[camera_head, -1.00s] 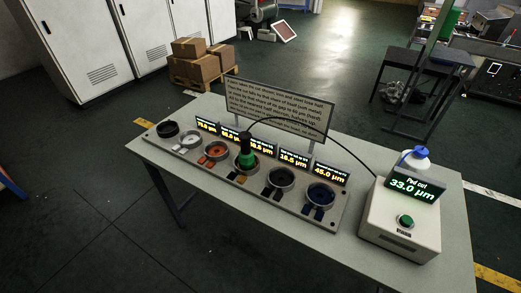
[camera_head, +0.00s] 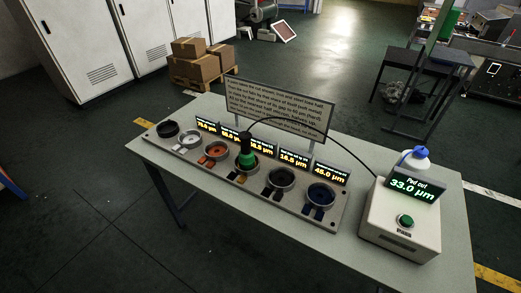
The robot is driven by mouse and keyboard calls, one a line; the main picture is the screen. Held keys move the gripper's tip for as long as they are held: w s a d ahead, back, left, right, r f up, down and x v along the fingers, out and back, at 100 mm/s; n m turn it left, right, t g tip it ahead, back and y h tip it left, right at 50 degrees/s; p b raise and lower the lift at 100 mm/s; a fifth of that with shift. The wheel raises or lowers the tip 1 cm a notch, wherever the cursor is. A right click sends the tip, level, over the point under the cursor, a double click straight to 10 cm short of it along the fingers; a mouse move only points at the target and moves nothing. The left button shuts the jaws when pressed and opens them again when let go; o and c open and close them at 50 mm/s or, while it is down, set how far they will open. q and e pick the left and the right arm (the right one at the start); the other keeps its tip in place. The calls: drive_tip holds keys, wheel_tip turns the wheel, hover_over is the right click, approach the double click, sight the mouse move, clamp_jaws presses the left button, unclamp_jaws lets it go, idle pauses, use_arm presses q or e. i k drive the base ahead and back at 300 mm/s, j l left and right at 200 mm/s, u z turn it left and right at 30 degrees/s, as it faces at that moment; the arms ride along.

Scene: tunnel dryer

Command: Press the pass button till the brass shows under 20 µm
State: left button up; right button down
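Which sample is brass is hard to tell. Neither of my grippers is in view.
Small displays (camera_head: 294,159) behind the cups show µm values, such as 16.5 and 45.0. A sign (camera_head: 275,110) with small text stands behind the rack. A blue-capped white bottle (camera_head: 416,158) stands behind the box. The table's front strip (camera_head: 290,240) is clear.

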sight(406, 220)
drive_tip(key=i+l, duration=0.15)
drive_tip(key=i, duration=0.3)
drive_tip(key=i+z, duration=0.1)
drive_tip(key=z, duration=1.55)
